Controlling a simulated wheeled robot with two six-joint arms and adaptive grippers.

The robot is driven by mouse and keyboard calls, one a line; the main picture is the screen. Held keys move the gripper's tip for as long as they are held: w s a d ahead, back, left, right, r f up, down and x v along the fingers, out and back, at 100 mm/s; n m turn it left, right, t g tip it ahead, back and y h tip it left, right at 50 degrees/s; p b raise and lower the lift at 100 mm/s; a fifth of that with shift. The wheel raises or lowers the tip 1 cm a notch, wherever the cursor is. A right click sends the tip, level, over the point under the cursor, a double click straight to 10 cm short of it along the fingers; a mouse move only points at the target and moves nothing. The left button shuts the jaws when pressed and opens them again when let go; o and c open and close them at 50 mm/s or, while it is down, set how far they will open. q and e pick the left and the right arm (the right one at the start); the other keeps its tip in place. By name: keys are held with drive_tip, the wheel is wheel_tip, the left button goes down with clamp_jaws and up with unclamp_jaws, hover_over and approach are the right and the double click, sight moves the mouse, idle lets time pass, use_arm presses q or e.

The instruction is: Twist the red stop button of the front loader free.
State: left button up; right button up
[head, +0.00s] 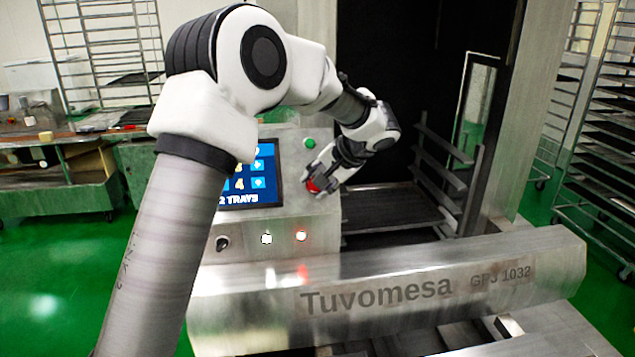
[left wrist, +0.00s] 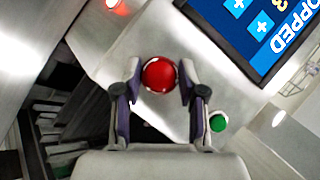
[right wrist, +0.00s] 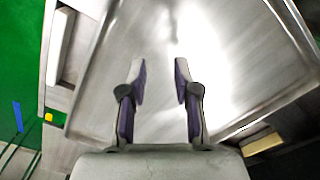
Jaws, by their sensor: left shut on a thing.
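The red stop button (head: 313,185) is on the grey control panel of the front loader, to the right of the screen, and my left gripper (head: 322,180) is at it. In the left wrist view the round red button (left wrist: 159,75) sits between the two fingertips of my left gripper (left wrist: 158,85), which is shut on it from both sides. The screen (head: 251,180) is partly hidden by my left arm. My right gripper (right wrist: 159,75) shows only in the right wrist view. It is open and empty above a bare metal surface (right wrist: 150,110).
A green button (head: 310,143) is above the red one and also shows in the left wrist view (left wrist: 218,122). A lit red lamp (head: 301,236), a white lit button (head: 266,239) and a dark switch (head: 222,243) are below. A metal beam (head: 400,290) crosses in front.

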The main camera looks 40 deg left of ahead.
use_arm(q)
drive_tip(key=shift+f, duration=0.1)
drive_tip(key=o, duration=1.1)
drive_tip(key=shift+o, duration=0.2)
drive_tip(key=shift+w+a+f, duration=0.25)
drive_tip(key=shift+w+a, duration=0.1)
drive_tip(key=shift+a, duration=0.05)
drive_tip(key=v, duration=1.2)
drive_tip(key=shift+w+a, duration=0.1)
drive_tip(key=shift+f, duration=0.1)
